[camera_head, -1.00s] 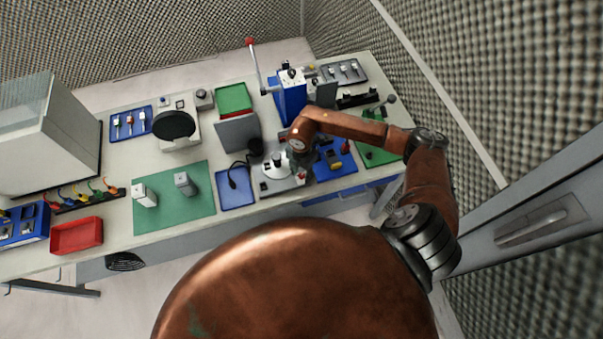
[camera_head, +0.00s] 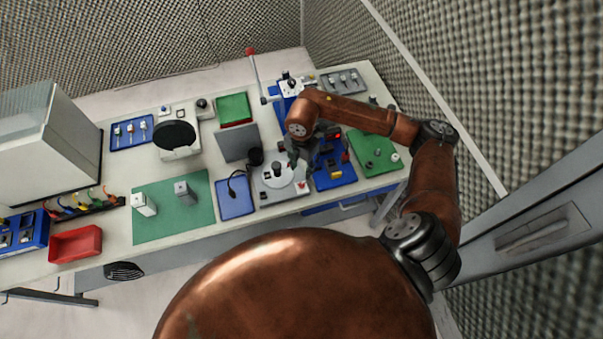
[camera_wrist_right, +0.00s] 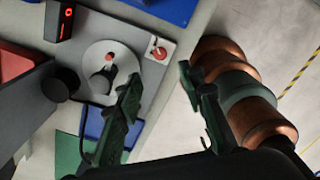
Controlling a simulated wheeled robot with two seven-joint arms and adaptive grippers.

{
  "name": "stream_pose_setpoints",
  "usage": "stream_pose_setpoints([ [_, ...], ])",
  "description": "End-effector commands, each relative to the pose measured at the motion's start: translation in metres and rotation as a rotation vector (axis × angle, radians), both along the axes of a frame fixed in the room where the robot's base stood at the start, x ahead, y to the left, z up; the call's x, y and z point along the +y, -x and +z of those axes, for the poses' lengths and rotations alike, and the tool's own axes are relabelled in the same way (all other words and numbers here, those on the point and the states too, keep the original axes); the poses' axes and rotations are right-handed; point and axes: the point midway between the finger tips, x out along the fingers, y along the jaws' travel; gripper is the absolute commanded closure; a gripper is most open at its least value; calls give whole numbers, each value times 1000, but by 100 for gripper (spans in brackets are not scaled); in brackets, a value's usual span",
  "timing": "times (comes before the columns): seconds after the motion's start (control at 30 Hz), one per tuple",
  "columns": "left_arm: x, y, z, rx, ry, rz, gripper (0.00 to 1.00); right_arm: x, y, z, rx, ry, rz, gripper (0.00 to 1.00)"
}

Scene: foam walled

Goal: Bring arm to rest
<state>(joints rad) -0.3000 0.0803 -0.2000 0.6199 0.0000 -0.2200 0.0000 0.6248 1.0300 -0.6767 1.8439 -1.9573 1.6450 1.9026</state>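My right arm (camera_head: 432,185) comes in from the right and reaches over the workbench in the head view. Its gripper (camera_head: 297,158) hangs beside the grey device with a round plate (camera_head: 282,174). In the right wrist view the two fingers of my right gripper (camera_wrist_right: 160,98) are spread apart with nothing between them. The device's round plate (camera_wrist_right: 99,62) and red button (camera_wrist_right: 158,47) lie beyond the left finger. My copper-coloured body shows behind the right finger. My left gripper is not in view.
A blue tray (camera_head: 235,208), a green mat (camera_head: 158,224) with two grey blocks, and a red bin (camera_head: 75,244) lie to the left. A blue lever press (camera_head: 290,92) stands behind. A green board (camera_head: 368,153) lies right. Foam walls enclose the bench.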

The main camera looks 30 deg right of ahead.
Motion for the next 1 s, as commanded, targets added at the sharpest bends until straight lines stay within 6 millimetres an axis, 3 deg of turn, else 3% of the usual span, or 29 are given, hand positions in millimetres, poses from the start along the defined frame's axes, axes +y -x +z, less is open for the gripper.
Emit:
stream_pose_setpoints([
  [0.63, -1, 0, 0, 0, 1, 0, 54, 0, 0, 6, -1, 0, -1, 64],
  [0.73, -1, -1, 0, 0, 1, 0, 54, 9, 2, 5, -1, -30, 15, 64],
  [0.87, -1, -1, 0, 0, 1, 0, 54, 57, 11, 2, -16, -190, 92, 64],
  [1.0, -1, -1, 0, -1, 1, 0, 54, 149, 28, 21, -78, -522, 207, 64],
])
